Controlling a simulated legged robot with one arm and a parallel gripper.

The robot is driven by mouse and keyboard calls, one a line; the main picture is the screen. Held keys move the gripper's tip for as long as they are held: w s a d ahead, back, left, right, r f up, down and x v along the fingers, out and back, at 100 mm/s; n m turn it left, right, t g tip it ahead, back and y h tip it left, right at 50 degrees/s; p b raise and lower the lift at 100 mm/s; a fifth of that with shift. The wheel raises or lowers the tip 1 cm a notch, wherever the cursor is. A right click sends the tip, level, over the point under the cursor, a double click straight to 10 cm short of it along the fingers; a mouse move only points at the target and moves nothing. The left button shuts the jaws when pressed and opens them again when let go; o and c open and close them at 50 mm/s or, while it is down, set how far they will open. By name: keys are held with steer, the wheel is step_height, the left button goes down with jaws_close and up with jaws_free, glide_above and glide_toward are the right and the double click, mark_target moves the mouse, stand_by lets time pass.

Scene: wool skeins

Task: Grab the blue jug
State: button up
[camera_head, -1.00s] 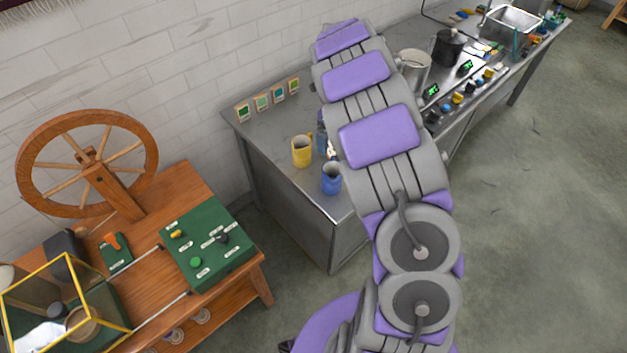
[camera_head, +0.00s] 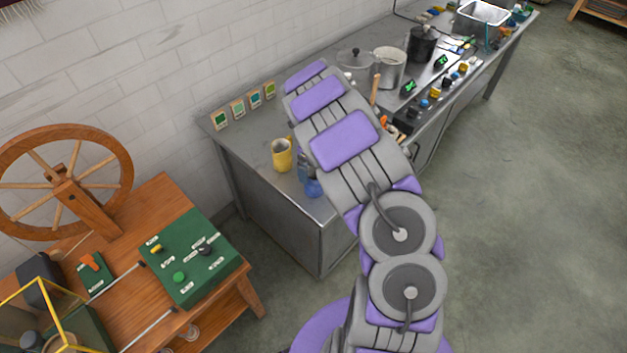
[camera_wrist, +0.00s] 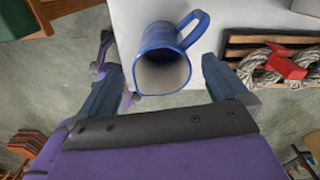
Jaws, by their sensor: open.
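The blue jug (camera_head: 313,188) stands near the front corner of the grey metal bench, partly covered by my arm in the head view. In the wrist view, the blue jug (camera_wrist: 158,40) shows its pale inside, with its handle at the upper right. My gripper (camera_wrist: 161,74) is open, one finger on either side of the jug's near part in the picture. I see no finger clearly touching it. In the head view, a blue-grey finger of my gripper shows just beside the jug; the rest is hidden behind my arm.
A yellow mug (camera_head: 282,155) stands close to the blue jug on the bench (camera_head: 240,140). Pots (camera_head: 388,68) and control knobs stand farther along it. A wooden table (camera_head: 150,205) with a spinning wheel is at left. Floor is clear at right.

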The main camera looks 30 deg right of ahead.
mark_target(314, 173)
step_height(314, 173, down, 5)
steer(key=shift+w+d+r+b, duration=0.15)
steer(key=shift+b, duration=0.4)
steer(key=shift+r, duration=0.1)
steer(key=shift+c, duration=0.4)
steer(key=c, duration=1.2)
steer(key=shift+o, duration=0.2)
steer(key=shift+r, duration=0.15)
steer(key=s+a+r+p, duration=0.1)
steer(key=s+r, duration=0.1)
steer(key=s, duration=0.5)
steer(key=s+a+r+p, duration=0.2)
steer(key=s, duration=0.6)
steer(key=shift+s+a+r, duration=0.15)
steer(key=shift+s+r, duration=0.15)
steer(key=shift+r, duration=0.05)
